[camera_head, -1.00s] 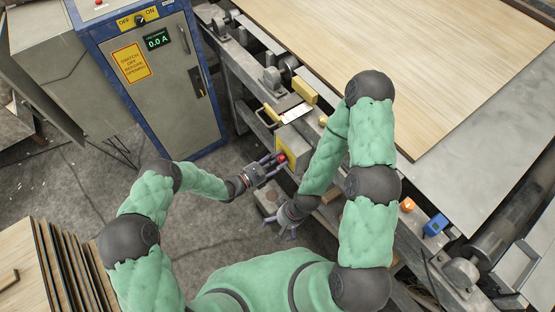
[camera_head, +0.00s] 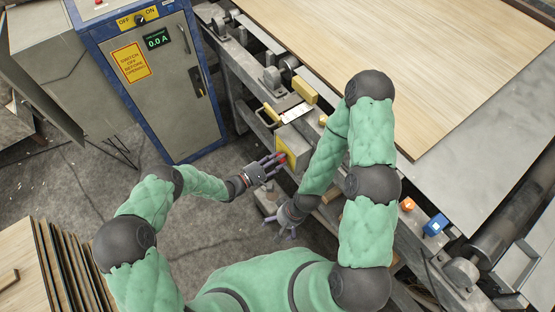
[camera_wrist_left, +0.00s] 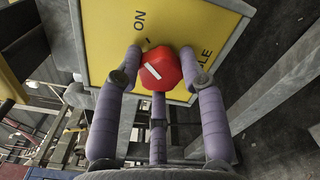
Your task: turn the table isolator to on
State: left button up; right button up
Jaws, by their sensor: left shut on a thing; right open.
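The table isolator is a box with a yellow face (camera_head: 289,149) on the side of the table frame. Its red knob (camera_head: 283,157) is partly hidden by my fingers in the head view. In the left wrist view the red knob (camera_wrist_left: 162,70) has a slanted white mark, and the yellow plate (camera_wrist_left: 105,30) reads "ON" above left of it and part of "TABLE" at right. I cannot tell exactly which label the mark points to. My left gripper (camera_head: 274,164) is shut on the knob, with purple fingers around it. My right gripper (camera_head: 283,230) is open and empty below it.
A grey-and-blue cabinet (camera_head: 177,95) with its own OFF/ON switch and a "0.0 A" display stands at upper left. A large veneer sheet (camera_head: 420,60) lies on the table. Stacked boards (camera_head: 62,262) stand at lower left. Orange and blue blocks (camera_head: 434,226) sit at the right.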

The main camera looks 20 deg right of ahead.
pick_arm(q)
jog(key=shift+r+m, duration=0.2)
jog(key=shift+m, duration=0.3)
jog(key=shift+d, duration=0.1)
jog(key=o, duration=1.2)
jog(key=shift+s, duration=0.1)
jog(key=shift+c, duration=0.2)
jog(key=shift+f, duration=0.1)
jog(key=v, duration=1.2)
